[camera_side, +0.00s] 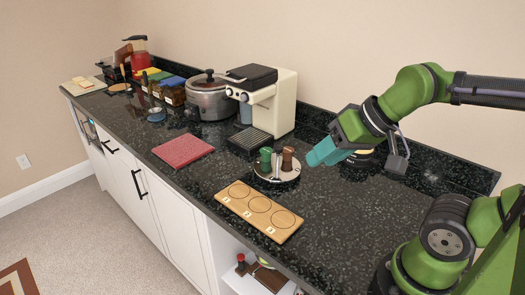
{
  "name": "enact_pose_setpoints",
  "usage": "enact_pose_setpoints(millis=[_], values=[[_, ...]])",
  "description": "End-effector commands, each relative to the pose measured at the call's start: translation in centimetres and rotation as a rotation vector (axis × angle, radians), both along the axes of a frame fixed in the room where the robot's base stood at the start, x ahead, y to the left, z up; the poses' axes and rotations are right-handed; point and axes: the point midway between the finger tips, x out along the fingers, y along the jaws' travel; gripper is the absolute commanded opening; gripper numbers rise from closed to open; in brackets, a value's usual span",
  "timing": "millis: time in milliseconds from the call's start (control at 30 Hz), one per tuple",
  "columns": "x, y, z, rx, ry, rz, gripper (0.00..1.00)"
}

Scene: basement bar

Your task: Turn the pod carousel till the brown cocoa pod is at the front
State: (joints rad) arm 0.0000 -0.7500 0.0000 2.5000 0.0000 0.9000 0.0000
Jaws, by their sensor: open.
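The pod carousel (277,171) is a round pale disc on the dark speckled counter, below the coffee machine. A brown pod (287,158) stands upright on its right side, towards my gripper. Green pods (266,158) stand on its left side, close together. A thin grey post (278,163) rises between them. My gripper (318,156) has teal fingers and is just right of the carousel, pointing left and down. It is open and looks empty. A small gap shows between the fingers and the brown pod. The far side of the carousel is partly hidden by the pods.
A wooden board (259,211) with three numbered round recesses lies in front of the carousel near the counter edge. The cream coffee machine (272,105) stands behind. A red mat (183,150) and a pot (209,98) are farther left. Counter right of the board is clear.

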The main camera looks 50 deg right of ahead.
Motion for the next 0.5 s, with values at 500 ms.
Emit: enact_pose_setpoints(millis=[500], values=[[5.8,-2.9,-0.5,0.016,0.167,-0.081,0.57]])
